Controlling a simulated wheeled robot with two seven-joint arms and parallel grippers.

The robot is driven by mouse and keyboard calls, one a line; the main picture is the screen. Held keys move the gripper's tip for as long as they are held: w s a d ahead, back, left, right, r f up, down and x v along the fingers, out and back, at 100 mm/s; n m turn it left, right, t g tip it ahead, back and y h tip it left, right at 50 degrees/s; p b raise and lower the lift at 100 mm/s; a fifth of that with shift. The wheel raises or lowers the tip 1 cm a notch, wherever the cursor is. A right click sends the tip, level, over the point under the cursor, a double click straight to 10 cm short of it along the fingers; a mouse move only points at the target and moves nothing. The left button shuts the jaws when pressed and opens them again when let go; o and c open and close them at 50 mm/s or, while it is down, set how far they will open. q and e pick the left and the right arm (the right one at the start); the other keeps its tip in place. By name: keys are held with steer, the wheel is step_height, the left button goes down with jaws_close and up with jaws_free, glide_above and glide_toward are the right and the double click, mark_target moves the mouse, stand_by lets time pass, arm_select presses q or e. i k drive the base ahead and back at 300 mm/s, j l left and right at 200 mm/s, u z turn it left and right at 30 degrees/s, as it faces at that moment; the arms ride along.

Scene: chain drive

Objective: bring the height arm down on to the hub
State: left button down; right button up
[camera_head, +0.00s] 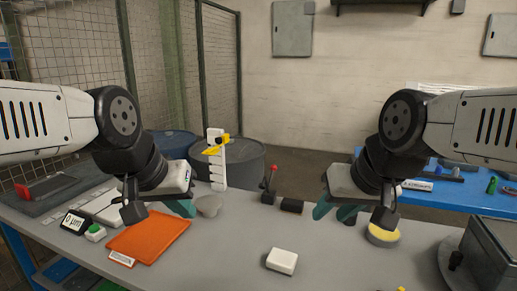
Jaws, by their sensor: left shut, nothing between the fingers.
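A white notched column (219,170) stands upright at the back of the table, with a yellow height arm (216,151) high on it. A grey round piece (209,205), possibly the hub, sits in front of the column's foot, below the arm and apart from it. My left gripper (184,208), with teal fingers, is shut and empty, just left of the grey piece. My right gripper (338,211) hangs over the right half of the table, away from the column; its finger gap is unclear.
An orange mat (150,236), a small display (74,222) and a green button (95,233) lie at left. A white block (282,261) is at front centre. A red-knobbed lever (270,182) stands behind. A yellow-topped round tin (383,235) is at right.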

mark_target(225, 138)
steer(key=i+j+z, duration=0.1)
steer(key=j+z, duration=0.7)
